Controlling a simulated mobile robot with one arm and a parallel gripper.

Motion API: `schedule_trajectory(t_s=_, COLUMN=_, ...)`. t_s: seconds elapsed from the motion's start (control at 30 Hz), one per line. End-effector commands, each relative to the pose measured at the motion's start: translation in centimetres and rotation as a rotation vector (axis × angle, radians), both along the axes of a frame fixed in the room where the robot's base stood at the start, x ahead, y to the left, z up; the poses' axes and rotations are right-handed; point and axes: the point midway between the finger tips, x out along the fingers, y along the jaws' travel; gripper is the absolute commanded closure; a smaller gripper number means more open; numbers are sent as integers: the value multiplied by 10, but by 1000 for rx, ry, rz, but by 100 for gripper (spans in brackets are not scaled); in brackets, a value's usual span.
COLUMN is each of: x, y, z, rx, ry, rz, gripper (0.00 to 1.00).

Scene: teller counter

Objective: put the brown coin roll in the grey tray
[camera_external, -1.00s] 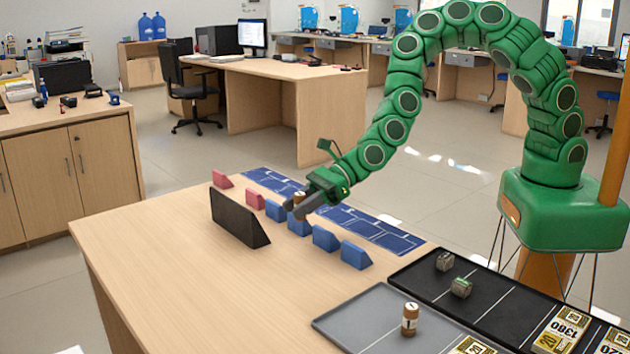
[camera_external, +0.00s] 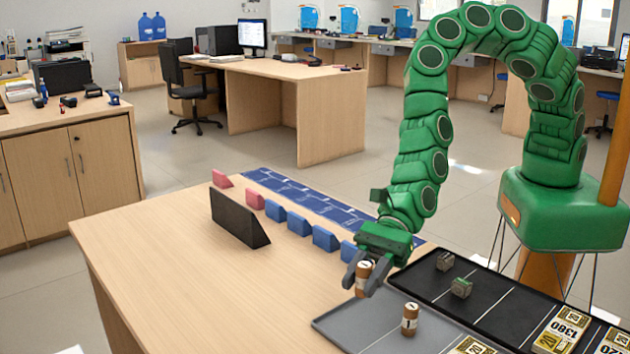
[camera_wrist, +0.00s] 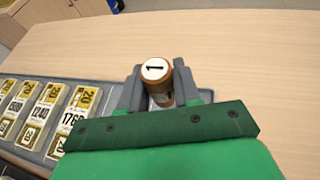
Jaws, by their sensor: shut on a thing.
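My gripper (camera_external: 363,275) is shut on a brown coin roll (camera_external: 363,277) with a pale end. The roll is upright between the fingers, near the far left edge of the grey tray (camera_external: 343,323). In the wrist view the held coin roll (camera_wrist: 158,82) shows a white end marked 1 between my fingertips (camera_wrist: 156,90). I cannot tell how high it is above the surface. A second brown coin roll (camera_external: 410,318) stands upright in the grey tray.
Number cards (camera_external: 562,330) lie at the right. Blue wedges (camera_external: 325,238), pink wedges (camera_external: 255,198) and a dark upright block (camera_external: 237,218) stand on the table. The table's left front is clear.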

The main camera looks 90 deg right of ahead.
Motion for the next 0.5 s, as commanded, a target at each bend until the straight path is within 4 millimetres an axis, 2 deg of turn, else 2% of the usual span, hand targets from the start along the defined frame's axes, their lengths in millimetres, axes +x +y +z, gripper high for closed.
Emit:
schedule_trajectory(t_s=0.27, x=-3, y=4, z=-3, rx=0, ry=0, rz=6, gripper=100)
schedule_trajectory(t_s=0.5, x=-3, y=3, z=-27, rx=-3, ry=3, rz=6, gripper=100)
